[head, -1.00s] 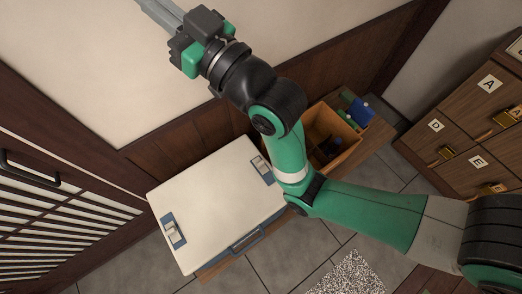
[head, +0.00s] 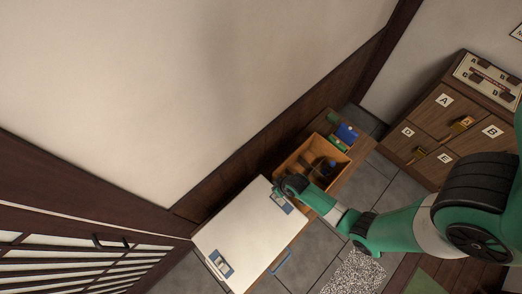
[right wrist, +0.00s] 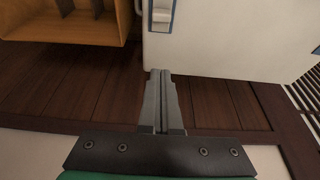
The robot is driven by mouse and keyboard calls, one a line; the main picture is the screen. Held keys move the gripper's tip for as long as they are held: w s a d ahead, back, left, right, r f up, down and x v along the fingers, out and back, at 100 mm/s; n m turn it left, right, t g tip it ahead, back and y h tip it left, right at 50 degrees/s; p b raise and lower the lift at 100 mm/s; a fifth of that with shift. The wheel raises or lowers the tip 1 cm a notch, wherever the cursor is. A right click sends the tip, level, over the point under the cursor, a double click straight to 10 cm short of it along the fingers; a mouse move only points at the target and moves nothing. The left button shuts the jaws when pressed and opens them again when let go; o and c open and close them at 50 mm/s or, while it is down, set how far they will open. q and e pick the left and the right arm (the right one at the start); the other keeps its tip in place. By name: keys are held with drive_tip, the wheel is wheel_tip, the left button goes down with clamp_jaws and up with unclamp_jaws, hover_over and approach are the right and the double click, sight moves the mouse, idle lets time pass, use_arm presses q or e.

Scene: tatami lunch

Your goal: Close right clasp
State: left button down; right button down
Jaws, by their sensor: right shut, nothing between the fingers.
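A white box lid (head: 245,235) has two clasps, each a pale latch on a blue plate. The right clasp (head: 284,204) is at the lid's upper right end, partly behind my right wrist in the head view. The left clasp (head: 221,263) is at the lower left. My right gripper (right wrist: 161,73) is shut and empty. In the right wrist view its tips reach the lid's edge, in line with the right clasp (right wrist: 161,13) but apart from it in the picture. Whether the tips touch the lid, and whether the clasp is closed, I cannot tell. My left gripper is not in view.
A wooden crate (head: 285,167) with dark items stands beside the box, near my right wrist. Blue and green items (head: 345,134) lie behind it. A dark wood-panelled wall (head: 215,205) runs along the back. A drawer cabinet (head: 430,118) stands at right.

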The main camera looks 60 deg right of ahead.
drive_tip(key=b, duration=0.9)
approach(274, 195)
drive_tip(key=w+f, duration=0.1)
drive_tip(key=w+d+f, duration=0.1)
drive_tip(key=w+f, duration=0.1)
drive_tip(key=w+d+f, duration=0.1)
drive_tip(key=w+f, duration=0.1)
drive_tip(key=shift+w+d+f, duration=0.1)
drive_tip(key=shift+w+f, duration=0.1)
drive_tip(key=shift+s+p, duration=0.3)
drive_tip(key=shift+p, duration=0.3)
drive_tip(key=shift+s+a+p, duration=0.2)
drive_tip(key=shift+s+a, duration=0.15)
drive_tip(key=shift+s, duration=0.35)
drive_tip(key=shift+s+a+p, duration=0.2)
drive_tip(key=shift+s+a, duration=0.15)
drive_tip(key=shift+s, duration=0.4)
